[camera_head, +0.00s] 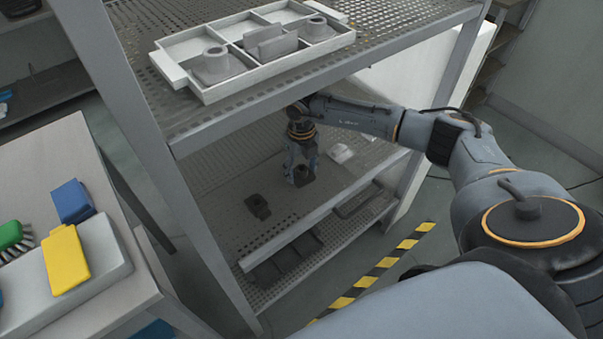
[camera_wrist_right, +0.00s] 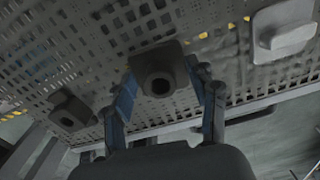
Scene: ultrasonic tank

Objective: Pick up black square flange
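Two dark square flanges, each with a round hollow boss, are at the lower perforated shelf. One flange (camera_head: 258,206) stands on the shelf to the left; it also shows in the right wrist view (camera_wrist_right: 72,112). The other flange (camera_head: 305,178) is under my right gripper (camera_head: 302,168). In the right wrist view this second flange (camera_wrist_right: 160,82) lies between the two spread fingers of my right gripper (camera_wrist_right: 163,78), its hole facing the camera. I cannot tell whether the fingers touch it or whether it rests on the shelf. My left gripper is out of view.
The upper shelf carries a white divided tray (camera_head: 213,94) with grey parts, above my right arm. A pale part (camera_head: 340,153) lies right of the gripper; it also shows in the right wrist view (camera_wrist_right: 283,30). Shelf posts (camera_head: 165,170) stand beside. A table (camera_head: 60,150) is at left.

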